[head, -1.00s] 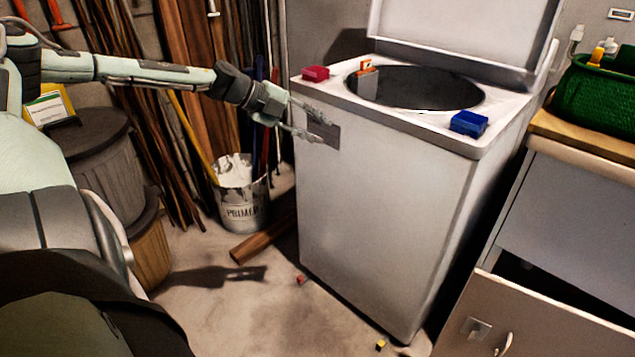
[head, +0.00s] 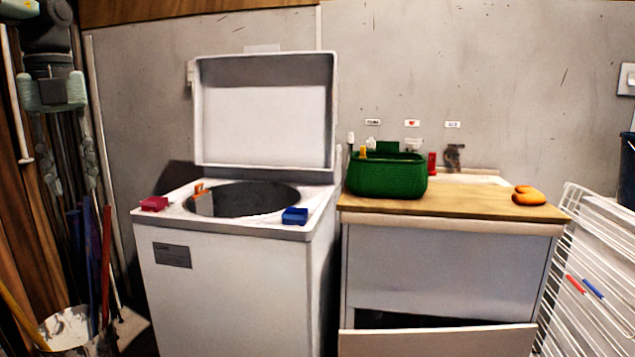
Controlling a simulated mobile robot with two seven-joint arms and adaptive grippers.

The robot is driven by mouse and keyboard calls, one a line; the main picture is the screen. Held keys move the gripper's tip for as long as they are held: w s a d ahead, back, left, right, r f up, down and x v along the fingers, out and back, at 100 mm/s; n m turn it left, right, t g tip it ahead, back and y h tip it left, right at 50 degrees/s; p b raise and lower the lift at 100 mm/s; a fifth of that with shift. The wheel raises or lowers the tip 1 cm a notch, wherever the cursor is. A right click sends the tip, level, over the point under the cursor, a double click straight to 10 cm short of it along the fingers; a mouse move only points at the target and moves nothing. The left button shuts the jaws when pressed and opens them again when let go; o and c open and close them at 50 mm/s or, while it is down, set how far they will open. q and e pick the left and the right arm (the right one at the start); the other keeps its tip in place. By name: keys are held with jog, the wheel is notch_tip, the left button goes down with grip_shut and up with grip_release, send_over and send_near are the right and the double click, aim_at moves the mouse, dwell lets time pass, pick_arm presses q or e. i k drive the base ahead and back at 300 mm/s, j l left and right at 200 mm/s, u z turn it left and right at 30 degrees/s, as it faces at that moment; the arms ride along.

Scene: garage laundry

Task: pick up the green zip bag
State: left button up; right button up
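A dark green, basket-like container with an open top (head: 388,178) stands on the wooden counter, right of the washer. A yellow item (head: 363,152) pokes up at its left rim; the rest of its contents is hidden. It is the only clearly green thing in the scene, and I cannot tell whether it is the zip bag or holds it. My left gripper (head: 74,185) hangs at the far left with its fingers pointing down and spread apart, empty, well away from the counter. My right gripper is not in view.
The white washer (head: 220,290) has its lid (head: 264,125) up; a red box (head: 154,203), an orange item (head: 199,190) and a blue box (head: 295,216) sit around its opening. An orange object (head: 528,196) lies on the counter (head: 460,203). A cabinet door (head: 440,341) below hangs open. A white wire rack (head: 560,260) stands right.

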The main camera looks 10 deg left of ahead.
aim_at(389, 173)
jog(key=k+z, duration=0.35)
jog(key=k+l+z, duration=0.35)
jog(key=j+z, duration=0.15)
jog(key=z, duration=0.2)
jog(key=i+j+z, duration=0.1)
jog(key=z, duration=0.2)
jog(key=j+z, duration=0.35)
jog(key=i+j, duration=0.1)
jog(key=j, duration=0.3)
jog(key=i+j, duration=0.1)
jog(key=j, duration=0.25)
jog(key=i+j, duration=0.15)
jog(key=j, duration=0.25)
jog(key=i+j, duration=0.1)
jog(key=j, duration=0.3)
jog(key=i+j, duration=0.1)
jog(key=j, duration=0.3)
jog(key=i+j, duration=0.1)
jog(key=j, duration=0.25)
jog(key=i+j, duration=0.15)
jog(key=j, duration=0.25)
